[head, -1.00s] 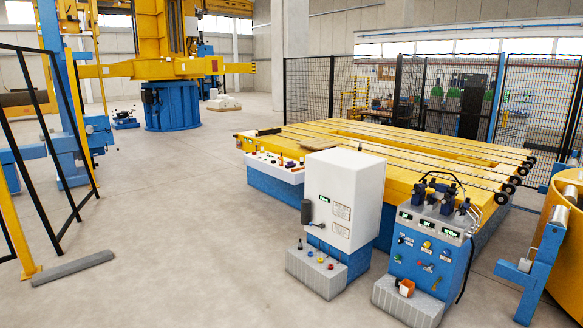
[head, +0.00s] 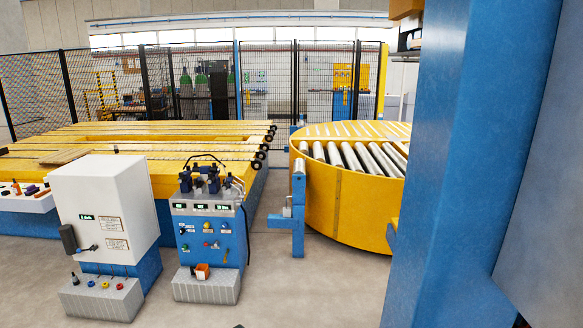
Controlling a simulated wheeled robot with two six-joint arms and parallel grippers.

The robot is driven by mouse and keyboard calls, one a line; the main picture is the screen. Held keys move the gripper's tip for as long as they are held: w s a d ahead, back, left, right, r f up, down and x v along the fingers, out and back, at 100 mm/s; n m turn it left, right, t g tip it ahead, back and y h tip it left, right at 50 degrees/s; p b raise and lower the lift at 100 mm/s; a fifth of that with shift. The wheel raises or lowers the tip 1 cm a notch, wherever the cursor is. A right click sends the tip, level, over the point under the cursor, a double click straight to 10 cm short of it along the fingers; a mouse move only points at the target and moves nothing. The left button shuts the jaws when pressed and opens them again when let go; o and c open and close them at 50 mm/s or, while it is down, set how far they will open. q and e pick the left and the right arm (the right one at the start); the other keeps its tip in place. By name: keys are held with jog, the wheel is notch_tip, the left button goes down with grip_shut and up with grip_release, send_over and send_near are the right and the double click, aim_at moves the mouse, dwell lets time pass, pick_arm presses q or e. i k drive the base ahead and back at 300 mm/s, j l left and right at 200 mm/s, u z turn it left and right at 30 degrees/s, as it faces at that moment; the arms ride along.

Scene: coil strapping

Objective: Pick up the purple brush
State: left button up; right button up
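A small dark purple item (head: 31,189) lies on a white ledge (head: 28,204) at the left edge of the head view. It is too small to tell whether it is the purple brush. Several other small items, one of them orange, sit beside it on the ledge. The white cabinet stands just right of the ledge and may hide part of it. Neither of my grippers shows in the head view.
A white cabinet (head: 105,205) and a blue control console (head: 210,235) stand in front of a long yellow roller table (head: 200,150). A round yellow turntable (head: 345,205) is right of them. A large blue column (head: 450,180) blocks the right side.

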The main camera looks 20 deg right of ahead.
aim_at(32, 189)
jog(key=i+j+u, duration=0.75)
jog(key=u, duration=0.2)
jog(key=i+j+u, duration=0.1)
jog(key=i+u, duration=0.4)
jog(key=i+l+u, duration=0.1)
jog(key=i+u, duration=0.75)
jog(key=i, duration=1.5)
jog(key=i+l+z, duration=0.15)
jog(key=i+z, duration=0.2)
jog(key=i, duration=0.25)
jog(key=i+z, duration=0.4)
jog(key=i, duration=0.25)
jog(key=i+j+z, duration=0.35)
jog(key=i, duration=0.25)
jog(key=i+l+z, duration=0.2)
jog(key=i+z, duration=0.3)
jog(key=i, duration=0.2)
jog(key=i+z, duration=0.45)
jog(key=i, duration=0.25)
jog(key=i+j+z, duration=0.5)
jog(key=i, duration=0.2)
jog(key=i+l+z, duration=0.1)
jog(key=i, duration=0.25)
jog(key=i+l+z, duration=0.15)
jog(key=i, duration=0.25)
jog(key=i+l+z, duration=0.1)
jog(key=i, duration=0.3)
jog(key=l, duration=0.1)
